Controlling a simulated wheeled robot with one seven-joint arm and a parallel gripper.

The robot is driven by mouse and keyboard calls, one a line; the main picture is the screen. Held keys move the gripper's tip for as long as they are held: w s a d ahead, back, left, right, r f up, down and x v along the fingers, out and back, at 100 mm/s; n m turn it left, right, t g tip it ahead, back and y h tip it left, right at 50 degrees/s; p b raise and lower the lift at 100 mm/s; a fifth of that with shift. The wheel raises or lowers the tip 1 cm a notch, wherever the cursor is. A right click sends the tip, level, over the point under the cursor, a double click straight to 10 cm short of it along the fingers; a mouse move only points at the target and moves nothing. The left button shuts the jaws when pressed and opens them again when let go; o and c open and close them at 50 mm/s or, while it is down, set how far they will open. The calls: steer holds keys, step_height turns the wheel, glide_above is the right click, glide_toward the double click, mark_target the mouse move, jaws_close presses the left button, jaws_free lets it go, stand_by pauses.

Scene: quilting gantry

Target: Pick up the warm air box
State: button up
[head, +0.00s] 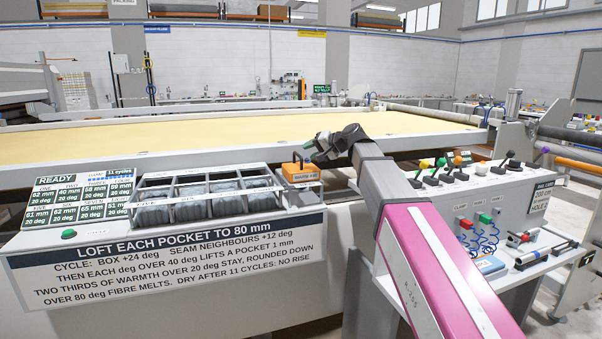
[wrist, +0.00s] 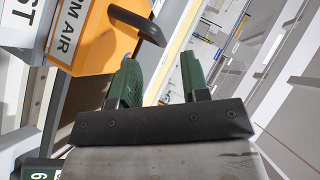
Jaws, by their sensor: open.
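The warm air box (head: 299,173) is a small orange box with a dark handle. It sits at the right end of the pocket rack in the head view. In the wrist view the orange box (wrist: 92,38) fills the upper left, with part of its lettering showing, and its dark handle (wrist: 136,24) sticks out toward the fingers. My gripper (head: 313,146) is just above and right of the box, its green fingers (wrist: 158,62) spread and nothing between them. The handle's free end appears just beyond the fingertips; I cannot tell whether they touch.
The rack holds several grey pockets (head: 155,210) under a pale frame, beside a green display board (head: 75,198). A lever console (head: 475,177) stands right of my arm. The wide yellow quilting bed (head: 240,132) lies behind. A pale box (wrist: 22,22) adjoins the orange one.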

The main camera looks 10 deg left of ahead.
mark_target(297, 155)
steer(key=shift+x, duration=3.55)
jaws_close()
